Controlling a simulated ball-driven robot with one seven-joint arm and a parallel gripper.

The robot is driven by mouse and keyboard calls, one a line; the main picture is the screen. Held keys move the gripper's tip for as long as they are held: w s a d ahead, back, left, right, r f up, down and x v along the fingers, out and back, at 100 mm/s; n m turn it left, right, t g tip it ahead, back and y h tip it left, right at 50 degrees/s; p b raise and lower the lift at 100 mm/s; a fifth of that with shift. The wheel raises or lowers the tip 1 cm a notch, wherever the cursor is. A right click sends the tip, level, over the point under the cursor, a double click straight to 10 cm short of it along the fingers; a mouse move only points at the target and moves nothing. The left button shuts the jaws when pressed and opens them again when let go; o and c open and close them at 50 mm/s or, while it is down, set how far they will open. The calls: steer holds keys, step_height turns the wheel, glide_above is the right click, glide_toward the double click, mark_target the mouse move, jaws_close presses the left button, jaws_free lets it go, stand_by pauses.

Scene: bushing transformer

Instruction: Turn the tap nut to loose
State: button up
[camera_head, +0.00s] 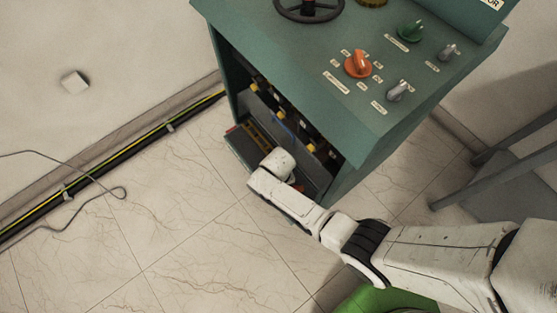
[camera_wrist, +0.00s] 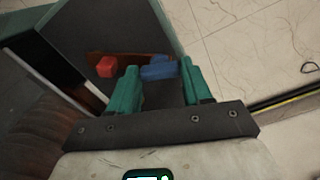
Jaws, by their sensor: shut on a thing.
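My gripper (camera_wrist: 158,70) shows in the wrist view as two teal fingers set apart. It is shut on a blue piece (camera_wrist: 158,68) that lies between the fingertips. A red piece (camera_wrist: 106,67) sits to the left of the left finger, on a brownish strip. I cannot tell from its shape whether the blue piece is the tap nut, or how far it is turned. In the head view my wrist is at the low front opening of the teal cabinet (camera_head: 350,110), and it hides my fingers and what they hold.
The cabinet top has a dark handwheel (camera_head: 309,8), an orange knob (camera_head: 358,64), a green knob (camera_head: 411,31) and grey knobs. A black and yellow cable (camera_head: 115,160) runs along the wall at left. A grey metal frame (camera_head: 500,170) stands at right. The tiled floor at left is mostly clear.

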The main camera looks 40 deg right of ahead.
steer(key=n, duration=0.7)
steer(key=shift+p, duration=0.4)
steer(key=n, duration=0.6)
steer(key=shift+n, duration=0.4)
steer(key=o, duration=1.1)
steer(key=shift+c, duration=0.2)
